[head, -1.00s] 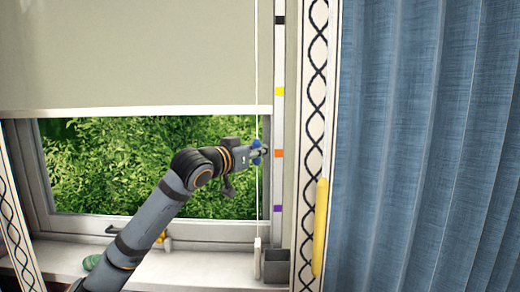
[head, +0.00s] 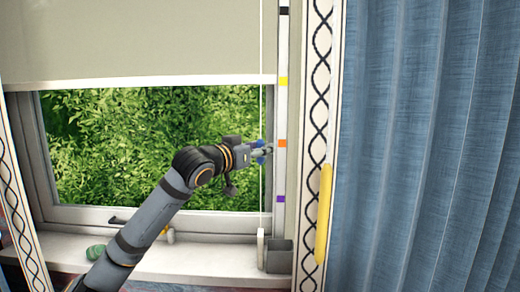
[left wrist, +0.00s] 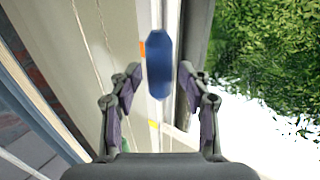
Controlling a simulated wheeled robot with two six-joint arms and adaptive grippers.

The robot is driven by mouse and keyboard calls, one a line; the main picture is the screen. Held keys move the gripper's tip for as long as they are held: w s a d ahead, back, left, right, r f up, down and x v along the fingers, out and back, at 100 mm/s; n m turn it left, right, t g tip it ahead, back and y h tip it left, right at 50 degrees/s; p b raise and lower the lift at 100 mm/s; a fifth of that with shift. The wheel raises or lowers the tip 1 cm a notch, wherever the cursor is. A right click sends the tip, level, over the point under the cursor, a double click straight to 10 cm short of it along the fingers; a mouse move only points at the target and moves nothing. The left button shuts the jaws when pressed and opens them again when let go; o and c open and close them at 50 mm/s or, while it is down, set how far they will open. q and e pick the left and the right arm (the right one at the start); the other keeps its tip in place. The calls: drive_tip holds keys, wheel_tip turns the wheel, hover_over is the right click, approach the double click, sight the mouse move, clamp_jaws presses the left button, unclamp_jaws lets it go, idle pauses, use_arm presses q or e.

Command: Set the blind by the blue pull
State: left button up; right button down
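The blue pull (head: 260,159) hangs on the white cord (head: 261,60) at the window's right side, partly hidden by my left gripper (head: 266,151). In the left wrist view the pull (left wrist: 159,62) stands between the fingers of the gripper (left wrist: 160,78), with a gap on each side. The gripper looks open. The pale blind (head: 140,40) covers the window's upper part; its lower edge is about level with the yellow mark (head: 283,81) on the side strip. The orange mark (head: 283,143) is beside the gripper, the purple mark (head: 281,199) lower. My right gripper is not in view.
A white cord holder (head: 261,248) and a grey box (head: 279,258) are low at the right. A yellow bar (head: 323,215) stands before the patterned trim, beside the blue curtain (head: 420,150). A green object (head: 95,252) lies on the sill (head: 205,258).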

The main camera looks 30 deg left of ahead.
use_arm(q)
drive_tip(key=shift+w+f, duration=0.1)
drive_tip(key=shift+w, duration=0.2)
wheel_tip(320, 180, up, 10)
idle(0.3)
drive_tip(key=shift+f, duration=0.1)
idle(0.3)
